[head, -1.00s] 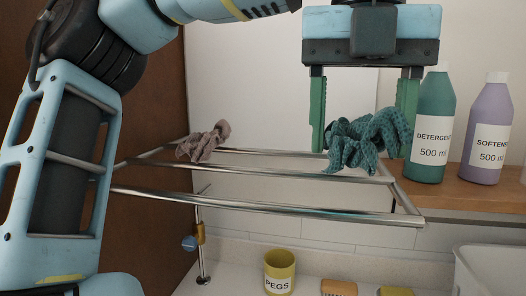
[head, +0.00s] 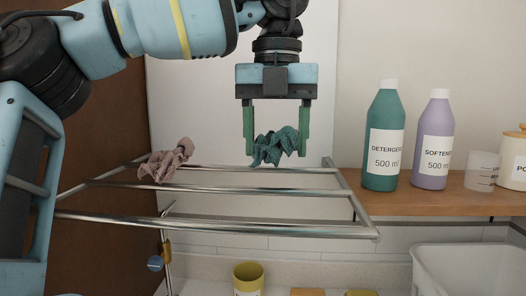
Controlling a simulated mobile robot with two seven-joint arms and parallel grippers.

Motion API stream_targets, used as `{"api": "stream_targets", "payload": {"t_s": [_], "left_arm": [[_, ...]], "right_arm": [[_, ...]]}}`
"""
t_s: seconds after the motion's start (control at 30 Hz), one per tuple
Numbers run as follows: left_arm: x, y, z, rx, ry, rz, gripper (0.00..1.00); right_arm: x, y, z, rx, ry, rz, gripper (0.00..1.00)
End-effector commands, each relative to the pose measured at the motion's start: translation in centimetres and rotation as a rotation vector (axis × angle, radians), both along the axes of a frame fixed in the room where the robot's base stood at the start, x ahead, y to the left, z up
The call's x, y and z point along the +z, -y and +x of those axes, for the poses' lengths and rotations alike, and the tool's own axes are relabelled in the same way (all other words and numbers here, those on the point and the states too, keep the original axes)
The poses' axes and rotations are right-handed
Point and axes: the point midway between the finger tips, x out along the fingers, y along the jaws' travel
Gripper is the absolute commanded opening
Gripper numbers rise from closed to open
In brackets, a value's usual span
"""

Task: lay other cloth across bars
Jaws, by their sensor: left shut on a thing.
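A crumpled teal cloth (head: 276,147) is between the fingers of my left gripper (head: 276,143), which is shut on it. The gripper points down above the right half of the metal drying bars (head: 230,188). The cloth's lower edge is close to the rear bar; I cannot tell if it touches. A crumpled pinkish-grey cloth (head: 167,162) lies over the bars at their left end. My right gripper is not in view.
A wooden shelf (head: 400,203) at the right holds a teal detergent bottle (head: 384,140), a purple softener bottle (head: 433,143), a clear cup (head: 482,171) and a lidded jar. Below are a yellow peg pot (head: 248,278) and a white basin (head: 470,262). A brown panel (head: 105,120) stands left.

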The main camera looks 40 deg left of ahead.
Motion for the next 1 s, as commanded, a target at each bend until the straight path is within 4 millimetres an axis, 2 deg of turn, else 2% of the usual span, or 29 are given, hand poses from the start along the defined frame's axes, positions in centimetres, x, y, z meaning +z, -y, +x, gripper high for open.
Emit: {"api": "stream_targets", "payload": {"t_s": [0.13, 0.4, 0.53, 0.73, 1.0], "left_arm": [[0.0, -1.8, 0.9, 0.0, 0.002, -0.002, 0.37], [-0.3, -2.5, 1.3, 0.0, -0.001, -0.001, 0.37], [-0.5, -3.8, 1.8, 0.003, -0.002, -0.003, 0.37], [-3.1, -3.6, 1.7, -0.002, 0.001, -0.001, 0.37], [-3.9, -3.6, 1.8, 0.0, 0.0, 0.0, 0.37]], "right_arm": [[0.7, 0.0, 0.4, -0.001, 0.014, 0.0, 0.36], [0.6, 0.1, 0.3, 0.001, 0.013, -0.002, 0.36], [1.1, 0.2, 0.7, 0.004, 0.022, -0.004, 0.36], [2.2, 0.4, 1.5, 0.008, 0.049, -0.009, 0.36], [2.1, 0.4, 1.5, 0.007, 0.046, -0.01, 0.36]]}}
